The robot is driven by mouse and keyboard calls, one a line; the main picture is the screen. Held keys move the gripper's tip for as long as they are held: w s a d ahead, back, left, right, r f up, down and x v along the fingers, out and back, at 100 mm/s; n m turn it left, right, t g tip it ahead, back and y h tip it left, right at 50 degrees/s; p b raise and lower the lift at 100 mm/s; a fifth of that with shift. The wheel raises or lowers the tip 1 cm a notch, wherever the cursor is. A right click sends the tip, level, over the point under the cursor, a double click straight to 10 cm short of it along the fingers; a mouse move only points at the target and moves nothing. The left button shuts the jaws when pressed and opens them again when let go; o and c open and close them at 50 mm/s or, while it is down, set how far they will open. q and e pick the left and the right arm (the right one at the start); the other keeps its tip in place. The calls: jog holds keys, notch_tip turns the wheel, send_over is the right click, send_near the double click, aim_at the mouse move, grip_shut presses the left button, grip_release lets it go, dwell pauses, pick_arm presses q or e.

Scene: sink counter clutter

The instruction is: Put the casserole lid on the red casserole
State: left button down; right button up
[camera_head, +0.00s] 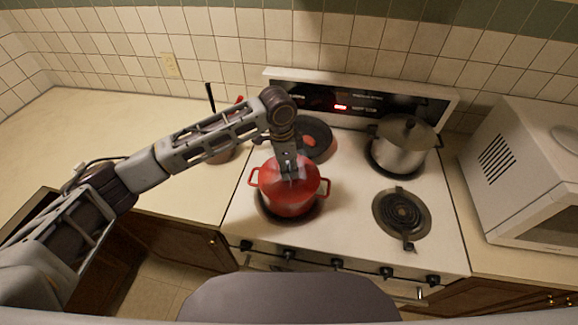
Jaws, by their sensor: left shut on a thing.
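The red casserole (290,207) stands on the front left burner of the white stove, with a handle on each side. A red lid (308,172) sits at the top of the casserole, and its edge seems to line up with the rim. I cannot tell whether it is fully seated. My left gripper (290,176) points down over the middle of the lid and is shut on it, most likely at the knob, which the fingers hide. My right gripper is not in view.
A lidded steel pot (401,150) stands on the back right burner. A dark pan (316,134) is on the back left burner, behind my left gripper. The front right burner (402,212) is empty. A white microwave (530,170) stands at right. The left counter (100,115) is mostly clear.

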pick_arm(q)
jog(key=shift+f, duration=0.1)
dwell(0.3)
jog(key=c, duration=1.1)
grip_release()
jog(key=shift+s+a+r, duration=0.1)
jog(key=shift+a+r, duration=0.15)
jog(key=shift+r, duration=1.75)
jog(key=shift+w+a+r, duration=0.1)
jog(key=shift+a+r, duration=0.1)
jog(key=shift+r, duration=1.75)
jog(key=shift+s+a+r, duration=0.1)
jog(key=shift+a+r, duration=0.15)
jog(key=shift+r, duration=1.75)
jog(key=shift+s, duration=0.1)
